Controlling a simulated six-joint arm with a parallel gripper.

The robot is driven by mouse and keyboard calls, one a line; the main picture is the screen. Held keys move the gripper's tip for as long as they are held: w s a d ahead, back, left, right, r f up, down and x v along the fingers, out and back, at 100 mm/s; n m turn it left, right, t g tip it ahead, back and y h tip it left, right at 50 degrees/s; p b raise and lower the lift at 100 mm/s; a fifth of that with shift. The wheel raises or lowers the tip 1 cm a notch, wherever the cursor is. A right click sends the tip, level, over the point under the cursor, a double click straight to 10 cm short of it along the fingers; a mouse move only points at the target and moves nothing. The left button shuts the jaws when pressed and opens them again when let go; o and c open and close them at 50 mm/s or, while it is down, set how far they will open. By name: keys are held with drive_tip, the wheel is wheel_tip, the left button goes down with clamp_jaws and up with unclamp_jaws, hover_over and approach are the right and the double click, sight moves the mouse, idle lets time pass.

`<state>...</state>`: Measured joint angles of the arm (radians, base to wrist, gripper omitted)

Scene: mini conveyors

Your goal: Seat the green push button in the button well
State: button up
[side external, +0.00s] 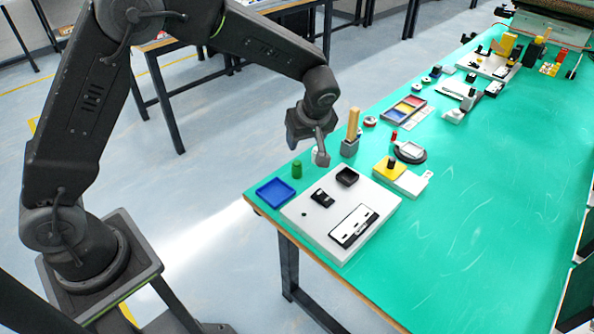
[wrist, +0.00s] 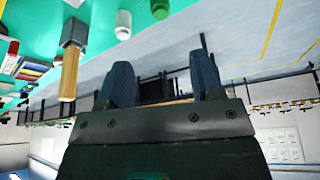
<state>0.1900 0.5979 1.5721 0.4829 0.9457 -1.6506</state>
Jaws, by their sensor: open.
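The green push button (side external: 297,169) is a small upright cylinder on the teal table near its left edge, behind the blue tray. Its green body also shows at the top edge of the wrist view (wrist: 160,9). A pale grey panel (side external: 318,232) lies at the table's near corner. My gripper (side external: 322,152) is above the table edge, right of the green button. Its fingers (wrist: 162,82) are apart with nothing between them.
A white cylinder (wrist: 123,25) stands beside the green button. A grey block with a tall wooden piece (side external: 352,128) stands close to my gripper. A blue tray (side external: 275,193) lies left of the panel. Yellow and white parts lie to the right. The table's right middle is clear.

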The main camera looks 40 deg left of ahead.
sight(297, 163)
drive_tip(key=x, duration=0.7)
drive_tip(key=shift+a+f, duration=0.1)
drive_tip(key=shift+f, duration=0.1)
drive_tip(key=x, duration=0.5)
drive_tip(key=shift+s+f, duration=0.15)
drive_tip(key=c, duration=1)
